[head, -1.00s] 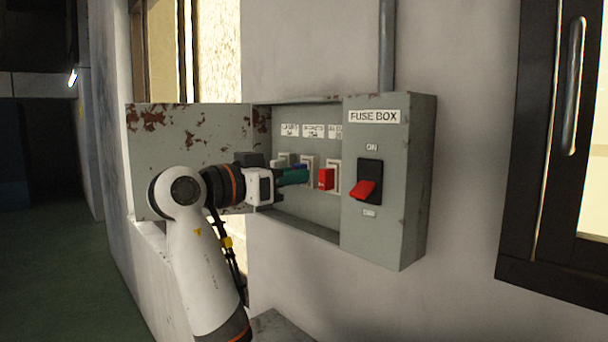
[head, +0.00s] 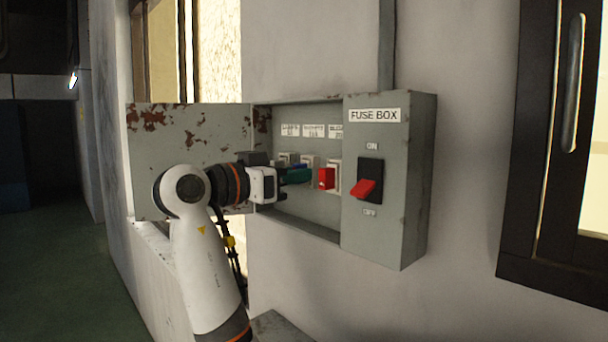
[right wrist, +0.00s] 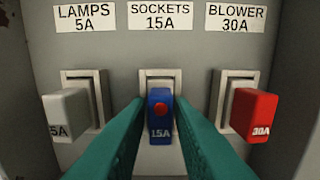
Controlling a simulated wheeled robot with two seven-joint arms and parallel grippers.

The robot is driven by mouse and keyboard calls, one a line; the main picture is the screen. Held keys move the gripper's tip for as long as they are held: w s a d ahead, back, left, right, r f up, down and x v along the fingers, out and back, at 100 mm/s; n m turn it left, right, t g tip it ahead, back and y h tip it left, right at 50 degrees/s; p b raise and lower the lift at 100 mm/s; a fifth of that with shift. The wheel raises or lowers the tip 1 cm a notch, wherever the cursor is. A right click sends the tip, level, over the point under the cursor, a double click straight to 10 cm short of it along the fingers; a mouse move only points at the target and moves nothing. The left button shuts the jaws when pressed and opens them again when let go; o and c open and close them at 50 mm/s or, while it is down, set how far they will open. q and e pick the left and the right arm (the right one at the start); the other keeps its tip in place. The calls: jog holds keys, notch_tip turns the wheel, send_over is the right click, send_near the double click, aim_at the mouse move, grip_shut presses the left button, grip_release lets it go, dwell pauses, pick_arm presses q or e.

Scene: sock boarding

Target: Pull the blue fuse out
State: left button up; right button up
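The blue fuse (right wrist: 160,130), marked 15A, sits in the middle socket under the label SOCKETS 15A. A red dot shows on it. In the head view the blue fuse (head: 299,167) is mostly hidden behind my right gripper (head: 296,175). In the right wrist view the green fingers of my right gripper (right wrist: 160,112) stand on either side of the blue fuse, with what look like narrow gaps beside it. That gripper looks open around the fuse. My left gripper is not in view.
A white 5A fuse (right wrist: 72,117) is left of the fingers and a red 30A fuse (right wrist: 253,115) is right. The fuse box (head: 415,180) has a red lever (head: 364,189). Its rusty door (head: 190,135) is swung open at left. A dark-framed door (head: 525,190) is at far right.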

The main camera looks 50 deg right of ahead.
grip_shut()
jog(key=shift+a, duration=0.2)
jog(key=shift+w+a, duration=0.15)
jog(key=shift+a, duration=0.65)
jog(key=shift+a, duration=0.15)
jog(key=shift+w+a, duration=0.1)
jog(key=shift+a, duration=0.55)
jog(key=shift+a, duration=0.15)
jog(key=shift+a, duration=0.3)
